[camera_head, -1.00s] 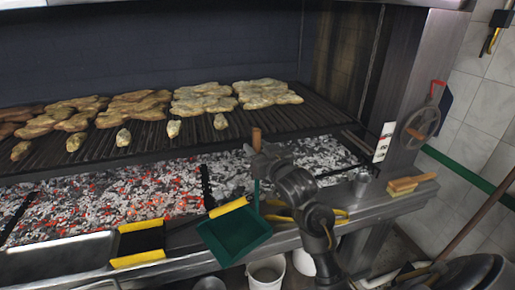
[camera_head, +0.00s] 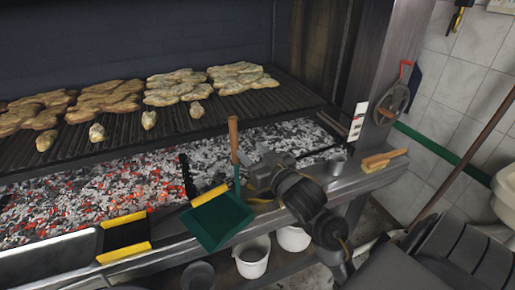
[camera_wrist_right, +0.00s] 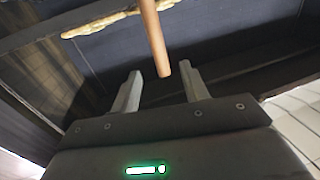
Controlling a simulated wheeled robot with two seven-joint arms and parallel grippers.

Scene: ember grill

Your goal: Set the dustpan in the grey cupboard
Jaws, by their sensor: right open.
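The dustpan (camera_head: 221,219) has a green pan with a yellow edge and an upright wooden-tipped handle (camera_head: 234,140). It is at the grill's front ledge. My right gripper (camera_head: 258,172) is open and empty, just right of the handle in the head view. In the right wrist view the wooden handle (camera_wrist_right: 154,38) comes down from the top and its end shows between the two open fingertips (camera_wrist_right: 162,72). I cannot tell whether they touch it. My left gripper is not in view. I cannot make out a grey cupboard in these frames.
The grill grate (camera_head: 180,125) holds several pieces of meat above glowing coals (camera_head: 140,185). A wooden-handled brush (camera_head: 383,160) and a metal cup (camera_head: 337,164) are on the ledge to the right. White buckets (camera_head: 252,258) stand below. A long pole (camera_head: 470,150) leans at the right.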

